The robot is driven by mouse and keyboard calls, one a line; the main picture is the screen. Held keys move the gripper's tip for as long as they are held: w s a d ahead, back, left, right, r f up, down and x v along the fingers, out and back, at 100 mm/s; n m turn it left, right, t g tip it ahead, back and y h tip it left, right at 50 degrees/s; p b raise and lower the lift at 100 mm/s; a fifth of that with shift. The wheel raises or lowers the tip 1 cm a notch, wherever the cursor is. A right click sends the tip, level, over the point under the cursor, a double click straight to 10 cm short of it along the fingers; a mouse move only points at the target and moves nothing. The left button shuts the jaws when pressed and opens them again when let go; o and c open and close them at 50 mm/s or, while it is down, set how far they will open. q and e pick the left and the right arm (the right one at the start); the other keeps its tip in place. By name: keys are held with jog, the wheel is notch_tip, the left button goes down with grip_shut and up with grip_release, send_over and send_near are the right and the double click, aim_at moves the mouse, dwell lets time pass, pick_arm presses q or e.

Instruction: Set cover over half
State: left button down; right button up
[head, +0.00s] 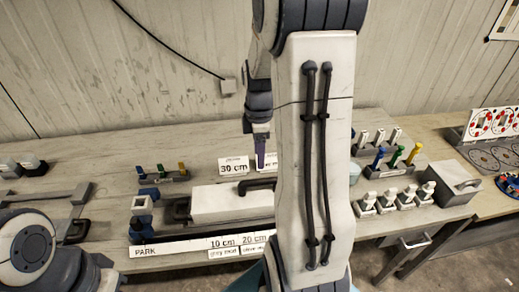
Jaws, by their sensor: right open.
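A long white block-like piece (222,204) lies on the bench in the middle, in front of a "30 cm" sign. I cannot tell whether it is the cover or the half. A dark handle-like part (181,209) is at its left end, and another dark loop (256,185) is near its right end. My right gripper (260,154) points down just above and behind the white piece, near the sign. It is open and holds nothing that I can see. My right arm hides the piece's right end and the bench behind it. My left gripper is out of view.
A small rack of coloured pegs (162,175) stands at back left. More racks (392,165) and a grey box (449,182) stand to the right.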

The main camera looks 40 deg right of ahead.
jog(key=s+a+r+m, duration=0.1)
jog(key=a+r, duration=0.1)
jog(key=a, duration=0.7)
jog(key=s+a+r, duration=0.1)
jog(key=a+r, duration=0.1)
jog(key=a, duration=0.8)
jog(key=s+a+m+y, duration=0.1)
jog(key=s+a+m, duration=0.2)
jog(key=s+a, duration=0.8)
jog(key=s, duration=0.3)
jog(key=shift+s+a, duration=0.2)
jog(key=shift+a, duration=0.2)
jog(key=shift+f, duration=0.15)
notch_tip(320, 180, down, 4)
jog(key=b, duration=0.4)
